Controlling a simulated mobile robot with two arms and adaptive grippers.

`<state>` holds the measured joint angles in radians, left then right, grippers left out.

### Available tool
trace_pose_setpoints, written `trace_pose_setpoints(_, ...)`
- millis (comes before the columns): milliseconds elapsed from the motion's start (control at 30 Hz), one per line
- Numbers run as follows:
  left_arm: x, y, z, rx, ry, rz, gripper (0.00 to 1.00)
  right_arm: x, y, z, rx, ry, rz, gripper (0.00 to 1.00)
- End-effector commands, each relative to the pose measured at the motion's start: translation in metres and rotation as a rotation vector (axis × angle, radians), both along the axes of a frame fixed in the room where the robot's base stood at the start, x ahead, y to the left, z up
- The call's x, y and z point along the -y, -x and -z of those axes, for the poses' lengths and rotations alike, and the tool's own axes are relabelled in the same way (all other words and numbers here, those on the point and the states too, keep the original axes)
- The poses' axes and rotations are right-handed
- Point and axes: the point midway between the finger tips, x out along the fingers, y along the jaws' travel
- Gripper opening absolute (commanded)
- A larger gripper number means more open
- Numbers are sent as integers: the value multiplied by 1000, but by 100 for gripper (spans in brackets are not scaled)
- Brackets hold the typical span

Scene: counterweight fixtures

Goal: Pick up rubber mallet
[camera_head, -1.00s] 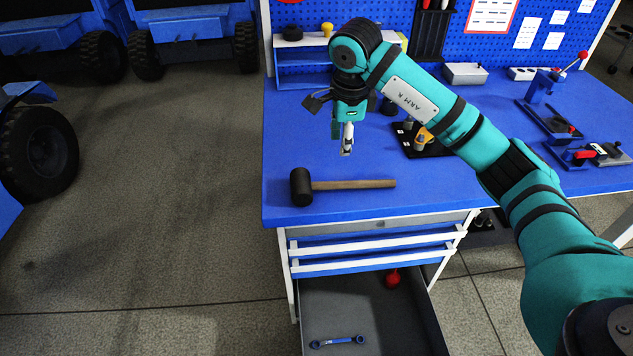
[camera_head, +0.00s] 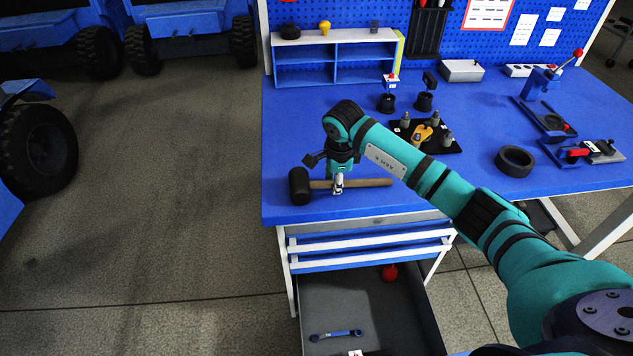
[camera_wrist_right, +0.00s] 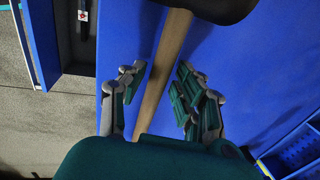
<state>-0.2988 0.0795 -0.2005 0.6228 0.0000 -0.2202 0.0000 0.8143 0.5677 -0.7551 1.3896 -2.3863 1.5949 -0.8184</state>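The rubber mallet (camera_head: 371,183) lies on the blue workbench top near its front edge. Its black head (camera_head: 300,185) is at the left and its wooden handle runs to the right. My right gripper (camera_head: 338,188) is down over the handle, close to the head. In the right wrist view my right gripper (camera_wrist_right: 158,95) is open, with one finger on each side of the wooden handle (camera_wrist_right: 164,72) and a gap on both sides. The mallet's black head (camera_wrist_right: 215,8) shows at the top of that view. My left gripper is not in view.
The workbench (camera_head: 300,120) holds a black fixture plate (camera_head: 445,147), a black ring (camera_head: 514,161) and clamps at the right. A blue shelf (camera_head: 335,62) stands at the back. Below, an open drawer (camera_head: 400,310) holds a blue wrench (camera_head: 336,334) and a red item (camera_head: 389,272).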

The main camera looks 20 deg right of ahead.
Motion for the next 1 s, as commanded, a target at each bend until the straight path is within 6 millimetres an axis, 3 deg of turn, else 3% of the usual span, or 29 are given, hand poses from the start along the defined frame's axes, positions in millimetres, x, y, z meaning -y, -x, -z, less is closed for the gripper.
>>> trace_pose_setpoints(300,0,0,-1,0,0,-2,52,0,-1,9,0,0,-1,32)
trace_pose_setpoints(567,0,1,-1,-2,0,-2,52,1,-1,8,-1,1,-1,0)
trace_pose_setpoints(1000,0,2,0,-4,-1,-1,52,1,-2,7,2,0,0,0)
